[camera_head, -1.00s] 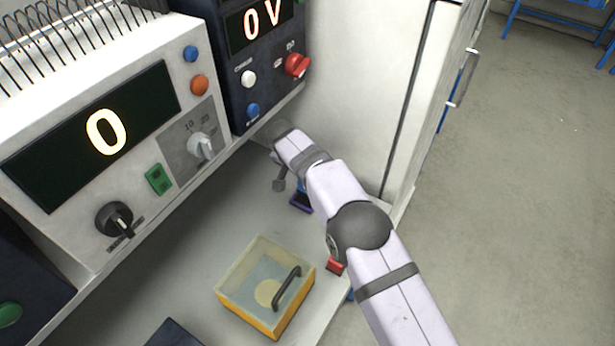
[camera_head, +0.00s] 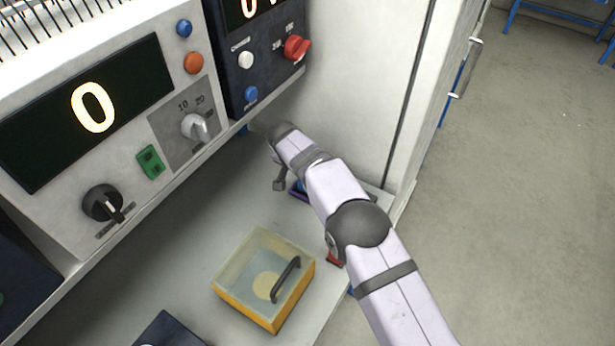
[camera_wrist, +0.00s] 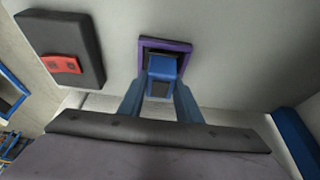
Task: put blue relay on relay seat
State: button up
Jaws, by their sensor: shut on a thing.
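The blue relay (camera_wrist: 163,67) is between the two blue fingers of my gripper (camera_wrist: 160,92) in the wrist view, and the gripper is shut on it. The relay is over the dark recess of the purple-framed relay seat (camera_wrist: 181,45), inside its outline in that view. I cannot tell whether it is resting in the seat or just above it. In the head view my arm hides most of the seat (camera_head: 296,192) and the fingertips.
A red piece (camera_wrist: 62,64) lies on a dark block (camera_wrist: 55,38) left of the seat in the wrist view. A yellow box with a clear lid and black handle (camera_head: 264,277) stands on the bench. Instrument panels (camera_head: 90,108) line the back; a white cabinet wall (camera_head: 350,80) stands close beyond the gripper.

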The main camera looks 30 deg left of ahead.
jog(key=o, duration=1.2)
jog(key=shift+c, duration=0.2)
jog(key=b+v, duration=0.2)
jog(key=v, duration=0.5)
jog(key=shift+r, duration=0.15)
jog(key=shift+s, duration=0.1)
